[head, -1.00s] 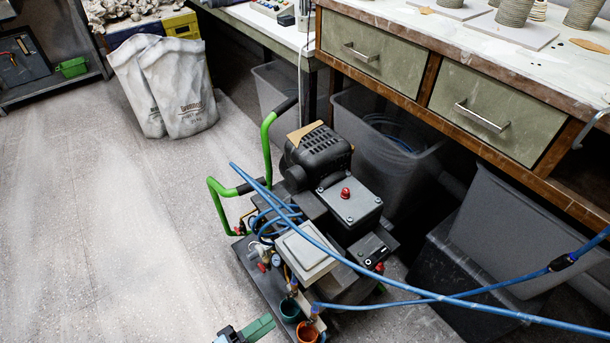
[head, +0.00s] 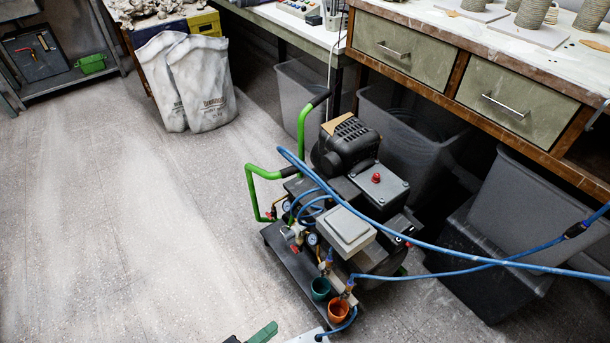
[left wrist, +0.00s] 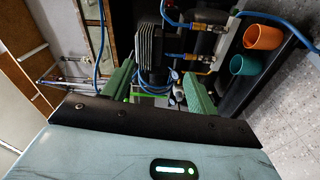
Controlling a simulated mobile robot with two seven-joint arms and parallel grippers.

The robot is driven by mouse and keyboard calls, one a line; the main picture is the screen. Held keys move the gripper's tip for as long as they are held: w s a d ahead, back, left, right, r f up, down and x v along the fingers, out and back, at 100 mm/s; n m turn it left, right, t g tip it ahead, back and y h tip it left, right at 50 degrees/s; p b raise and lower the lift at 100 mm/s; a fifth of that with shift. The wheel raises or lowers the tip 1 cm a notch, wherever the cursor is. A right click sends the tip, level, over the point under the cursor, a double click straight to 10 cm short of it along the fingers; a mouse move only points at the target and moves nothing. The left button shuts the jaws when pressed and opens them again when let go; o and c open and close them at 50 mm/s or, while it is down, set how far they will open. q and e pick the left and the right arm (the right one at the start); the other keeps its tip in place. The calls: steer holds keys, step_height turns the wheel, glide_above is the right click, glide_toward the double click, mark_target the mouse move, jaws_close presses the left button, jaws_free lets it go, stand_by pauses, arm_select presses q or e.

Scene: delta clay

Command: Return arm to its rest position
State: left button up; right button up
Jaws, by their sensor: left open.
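My left gripper (head: 262,334) is only partly in the head view, at the bottom edge, with a green finger showing. It is left of and below the compressor cart (head: 285,265), apart from it. In the left wrist view my gripper's two green fingers (left wrist: 160,88) are spread apart with nothing held between them. My right gripper is not in view.
An orange cup (head: 339,311) and a green cup (head: 320,289) sit at the cart's front. A blue hose (head: 450,258) runs right from the cart. White sacks (head: 205,90) stand at the back. A drawer bench (head: 455,75) lines the right. The floor on the left is clear.

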arm_select(q)
steer(key=s+a+r+m+y+p, duration=0.2)
steer(key=s+r+y+p, duration=0.5)
steer(key=s+r+p, duration=0.5)
steer(key=s+a+r+m+g+y+p, duration=0.1)
steer(key=s+a+r+m+y+p, duration=0.1)
steer(key=r, duration=0.6)
steer(key=s+a+r+m+g+y+p, duration=0.1)
steer(key=s+a+r+m+y+p, duration=0.2)
steer(key=s+a+r+p, duration=0.4)
step_height(320, 180, up, 2)
steer(key=s+m+p, duration=0.1)
steer(key=s+p, duration=0.1)
steer(key=p, duration=0.2)
steer(key=shift+s+a+r+g+p, duration=0.15)
steer(key=shift+s+g+p, duration=0.15)
steer(key=shift+g, duration=0.1)
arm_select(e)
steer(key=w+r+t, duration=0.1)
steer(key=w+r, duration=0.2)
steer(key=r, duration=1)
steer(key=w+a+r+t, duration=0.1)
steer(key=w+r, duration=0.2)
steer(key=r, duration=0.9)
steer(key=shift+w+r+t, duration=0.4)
